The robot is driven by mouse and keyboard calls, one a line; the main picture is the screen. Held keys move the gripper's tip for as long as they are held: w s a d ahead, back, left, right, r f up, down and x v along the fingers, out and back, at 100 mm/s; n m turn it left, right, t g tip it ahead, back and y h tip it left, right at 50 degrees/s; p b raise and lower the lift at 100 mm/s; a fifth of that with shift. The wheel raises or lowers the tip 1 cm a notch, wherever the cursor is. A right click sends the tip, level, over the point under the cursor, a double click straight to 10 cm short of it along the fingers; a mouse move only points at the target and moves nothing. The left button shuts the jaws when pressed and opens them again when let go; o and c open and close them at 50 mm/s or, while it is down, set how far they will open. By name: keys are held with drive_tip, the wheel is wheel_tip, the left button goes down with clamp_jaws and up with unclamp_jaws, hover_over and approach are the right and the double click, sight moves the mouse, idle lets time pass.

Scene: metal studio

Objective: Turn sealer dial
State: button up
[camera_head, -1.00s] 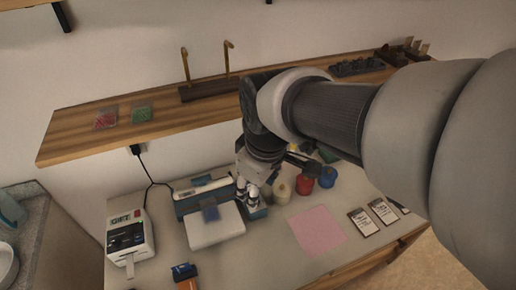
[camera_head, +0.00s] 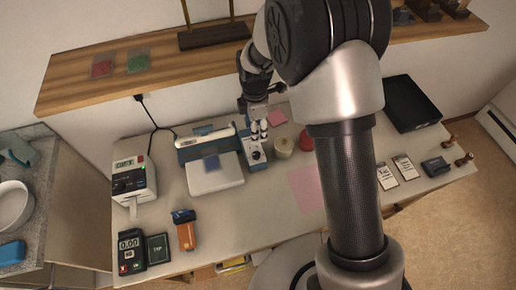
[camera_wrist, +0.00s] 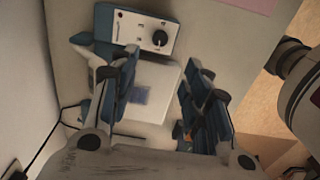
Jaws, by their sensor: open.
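The sealer (camera_head: 218,172) is a blue and white machine with a white plate, at the left-middle of the table. Its control panel is at the machine's right end in the head view and bears a black round dial (camera_head: 256,155). The dial (camera_wrist: 159,38) also shows in the wrist view, with a white mark on it and small knobs or lights to its left. My gripper (camera_head: 259,130) is above the panel, just behind the dial in the head view. In the wrist view my gripper (camera_wrist: 160,62) is open and empty, its fingers spread below the dial and apart from it.
A label printer (camera_head: 133,185) stands left of the sealer, with a card terminal (camera_head: 131,250) in front. A cream roll (camera_head: 284,146) and a red roll (camera_head: 306,140) are close right of the panel. A wooden shelf (camera_head: 100,85) overhangs the table's back. A black tray (camera_head: 411,104) lies right.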

sight(256, 154)
wheel_tip(256, 154, down, 15)
drive_tip(key=b, duration=0.2)
drive_tip(key=shift+r+b, duration=0.2)
drive_tip(key=shift+b, duration=0.15)
drive_tip(key=shift+c, duration=0.5)
clamp_jaws()
